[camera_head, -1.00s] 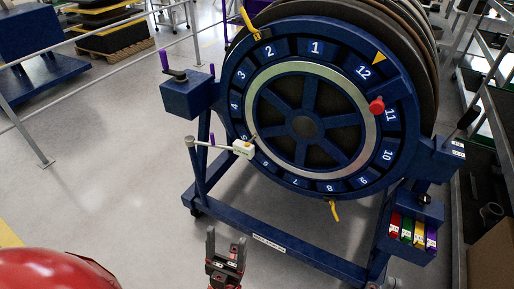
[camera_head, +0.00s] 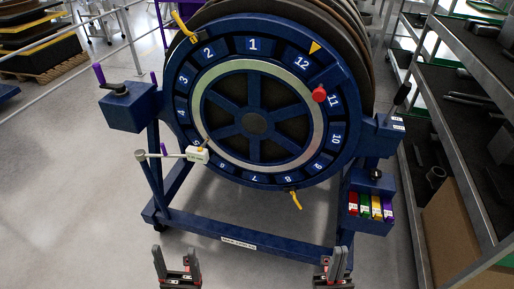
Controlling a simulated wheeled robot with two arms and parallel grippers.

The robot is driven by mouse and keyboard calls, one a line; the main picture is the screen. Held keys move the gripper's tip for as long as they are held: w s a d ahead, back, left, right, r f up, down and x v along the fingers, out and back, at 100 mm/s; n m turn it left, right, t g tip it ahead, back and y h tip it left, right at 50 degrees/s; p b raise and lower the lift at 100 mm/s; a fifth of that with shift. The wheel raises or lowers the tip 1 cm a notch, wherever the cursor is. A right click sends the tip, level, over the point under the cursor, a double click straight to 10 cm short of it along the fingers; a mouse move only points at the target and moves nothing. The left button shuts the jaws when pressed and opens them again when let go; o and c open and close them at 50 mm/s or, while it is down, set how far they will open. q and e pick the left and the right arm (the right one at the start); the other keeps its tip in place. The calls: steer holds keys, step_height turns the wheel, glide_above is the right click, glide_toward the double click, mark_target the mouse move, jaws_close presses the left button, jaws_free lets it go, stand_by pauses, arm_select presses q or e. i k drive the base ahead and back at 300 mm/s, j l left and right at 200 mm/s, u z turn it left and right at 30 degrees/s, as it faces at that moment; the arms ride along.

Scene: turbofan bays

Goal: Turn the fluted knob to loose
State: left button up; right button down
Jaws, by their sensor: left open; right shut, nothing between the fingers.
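A dark blue stand carries a large upright wheel ring (camera_head: 253,105) numbered around its face. A red knob (camera_head: 319,94) sits on the ring's right side, near number 11. A small dark knob (camera_head: 376,175) stands on the stand's right side, above the coloured tags. I cannot tell from the picture which knob is fluted, or its setting. My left gripper (camera_head: 177,262) is open and empty at the bottom, in front of the stand. My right gripper (camera_head: 334,264) is shut and empty at the bottom, below the stand's right side. Both are apart from the knobs.
A blue box with a dark crank (camera_head: 128,105) is on the stand's left. A rod with a white block (camera_head: 197,155) crosses the lower left of the ring. Coloured tags (camera_head: 371,207) hang at right.

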mark_target(375, 173)
steer(key=i+l, duration=0.2)
steer(key=l, duration=0.2)
steer(key=i+l, duration=0.15)
steer(key=l, duration=0.2)
steer(key=i+l, duration=0.2)
steer(key=l, duration=0.2)
steer(key=i+l, duration=0.15)
steer(key=l, duration=0.2)
